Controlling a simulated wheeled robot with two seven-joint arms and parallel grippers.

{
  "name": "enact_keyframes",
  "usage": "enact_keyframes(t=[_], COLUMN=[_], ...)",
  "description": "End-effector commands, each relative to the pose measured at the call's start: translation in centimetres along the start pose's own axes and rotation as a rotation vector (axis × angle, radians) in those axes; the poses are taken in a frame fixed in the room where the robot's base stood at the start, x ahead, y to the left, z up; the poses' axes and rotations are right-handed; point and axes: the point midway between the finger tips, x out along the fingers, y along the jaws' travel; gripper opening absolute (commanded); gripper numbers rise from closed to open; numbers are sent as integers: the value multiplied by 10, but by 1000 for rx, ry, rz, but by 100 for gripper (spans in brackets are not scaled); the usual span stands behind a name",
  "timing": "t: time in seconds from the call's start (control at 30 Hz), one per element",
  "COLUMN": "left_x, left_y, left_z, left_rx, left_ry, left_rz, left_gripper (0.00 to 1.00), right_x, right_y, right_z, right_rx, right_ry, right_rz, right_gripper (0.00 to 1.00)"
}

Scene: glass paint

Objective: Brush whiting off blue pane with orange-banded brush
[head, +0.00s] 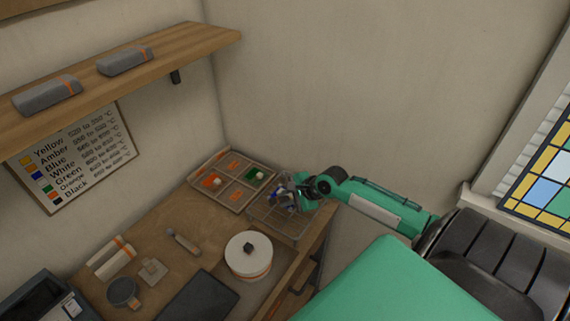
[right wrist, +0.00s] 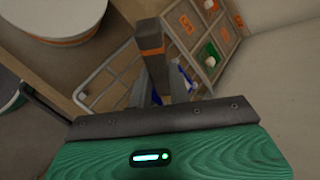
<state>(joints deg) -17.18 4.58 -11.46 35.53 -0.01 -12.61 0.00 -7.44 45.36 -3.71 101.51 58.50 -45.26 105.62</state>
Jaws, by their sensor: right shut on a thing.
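My right gripper (head: 287,194) is over the wire rack (head: 272,222) at the table's far right corner. It is shut on the orange-banded brush (right wrist: 152,50), a grey-brown stick with an orange band that sticks out from the jaws in the right wrist view. Blue glass of the pane shows in small parts beside the brush in the right wrist view (right wrist: 183,79) and close to the gripper in the head view. The brush and jaws hide most of the pane. I cannot tell how much whiting lies on it, nor whether the brush touches it. My left gripper is not in view.
A divided tray (head: 207,197) with orange and green pieces lies behind the rack. A white round tub (head: 247,262) with an orange band stands in front of it. A small stick-shaped tool (head: 183,241), a round dark cup (head: 122,291) and a dark flat panel (head: 199,298) are further left.

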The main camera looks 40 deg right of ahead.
Motion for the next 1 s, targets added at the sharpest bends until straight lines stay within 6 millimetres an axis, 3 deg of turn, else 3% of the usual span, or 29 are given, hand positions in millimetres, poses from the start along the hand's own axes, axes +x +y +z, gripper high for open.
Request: enact_keyframes(t=[0.17, 0.7, 1.0], left_x=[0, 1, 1], left_y=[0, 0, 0], left_z=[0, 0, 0], left_rx=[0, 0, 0], left_ry=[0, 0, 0], left_rz=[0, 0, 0], left_gripper=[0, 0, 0], right_x=[-1, 35, 37], right_y=[-6, -53, -56], right_z=[2, -2, -3], right_rx=[0, 1, 0], right_ry=[-1, -1, 0], right_rz=[-2, -2, 0], right_gripper=[0, 0, 0])
